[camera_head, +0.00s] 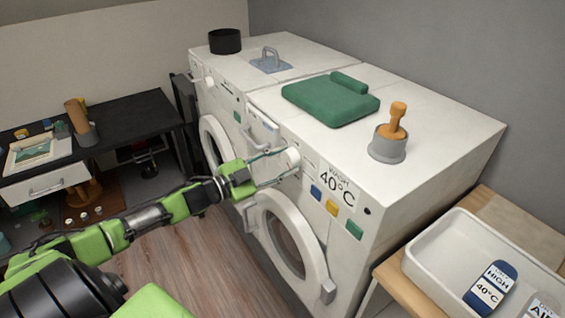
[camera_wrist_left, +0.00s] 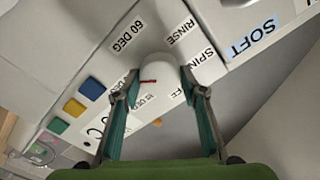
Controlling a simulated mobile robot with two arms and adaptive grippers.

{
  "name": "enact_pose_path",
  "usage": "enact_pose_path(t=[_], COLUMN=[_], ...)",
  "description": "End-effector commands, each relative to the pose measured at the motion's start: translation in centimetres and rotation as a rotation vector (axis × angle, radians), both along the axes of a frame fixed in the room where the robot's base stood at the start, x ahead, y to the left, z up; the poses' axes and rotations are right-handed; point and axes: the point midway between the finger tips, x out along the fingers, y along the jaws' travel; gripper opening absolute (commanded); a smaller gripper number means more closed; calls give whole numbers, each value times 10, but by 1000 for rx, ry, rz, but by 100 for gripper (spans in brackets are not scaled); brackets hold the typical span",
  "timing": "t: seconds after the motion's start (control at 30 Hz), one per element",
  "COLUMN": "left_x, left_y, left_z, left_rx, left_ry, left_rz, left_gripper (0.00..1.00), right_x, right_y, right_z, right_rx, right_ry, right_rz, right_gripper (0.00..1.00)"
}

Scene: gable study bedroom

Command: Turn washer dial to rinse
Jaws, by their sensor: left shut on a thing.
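The white washer (camera_head: 440,125) stands at the right, with its round door on the front. Its white dial (camera_head: 292,157) sits on the front panel; it also shows in the left wrist view (camera_wrist_left: 160,70). A short red mark on the dial points left in that view, below the "60 DEG" label (camera_wrist_left: 127,36). The "RINSE" label (camera_wrist_left: 181,31) is above and right of the dial, with "SPIN" (camera_wrist_left: 201,58) beside it. Lower labels are partly hidden by the fingers. My left gripper (camera_head: 278,165) is shut on the dial, one finger each side. My right gripper is out of view.
A second machine (camera_head: 232,78) stands behind. A folded green cloth (camera_head: 330,100) and a grey pot (camera_head: 388,147) with a wooden handle lie on the washer top. A white tray (camera_head: 447,238) is at the right. Coloured buttons (camera_head: 332,207) are beside the dial.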

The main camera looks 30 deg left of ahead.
Motion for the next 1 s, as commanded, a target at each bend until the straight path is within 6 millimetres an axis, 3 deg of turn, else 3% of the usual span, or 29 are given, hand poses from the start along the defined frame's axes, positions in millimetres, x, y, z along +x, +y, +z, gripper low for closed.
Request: enact_pose_path(t=[1.0], left_x=[0], left_y=[0], left_z=[-3], left_rx=[893], left_ry=[-370], left_rz=[-1], left_gripper=[17], right_x=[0], right_y=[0], right_z=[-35], right_rx=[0], right_ry=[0], right_rz=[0], right_gripper=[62])
